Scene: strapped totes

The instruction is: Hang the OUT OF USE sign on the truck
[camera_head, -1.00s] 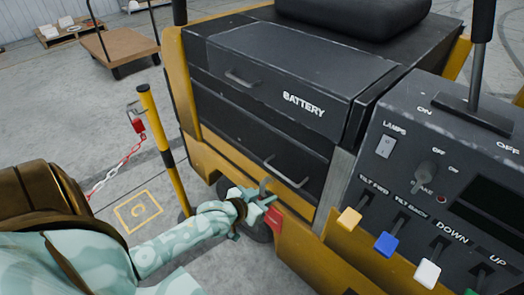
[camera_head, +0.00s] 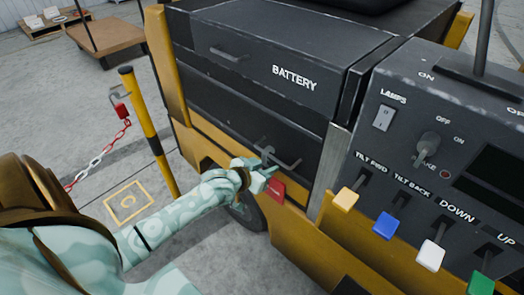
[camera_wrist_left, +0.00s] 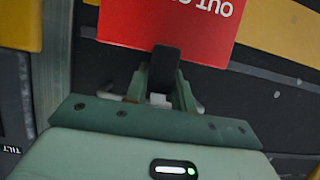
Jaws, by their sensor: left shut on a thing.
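The truck (camera_head: 300,50) is black and yellow, with BATTERY lettering on its upper panel and bar handles on both panels. My left gripper (camera_head: 266,176) is beside the lower bar handle (camera_head: 286,165), overlapping it in the head view; I cannot tell if they touch. It is shut on the red sign (camera_head: 273,191), which shows small and edge-lit below the fingers. In the left wrist view the sign (camera_wrist_left: 170,25) is large, with white lettering upside down, partly cut off by the frame and partly covered by a finger. My right gripper is not in view.
A control panel with coloured levers (camera_head: 388,225) stands at the right. A yellow and black post (camera_head: 147,125) with a red and white chain (camera_head: 97,158) stands left of the truck. A brown cart (camera_head: 105,37) is behind on open grey floor.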

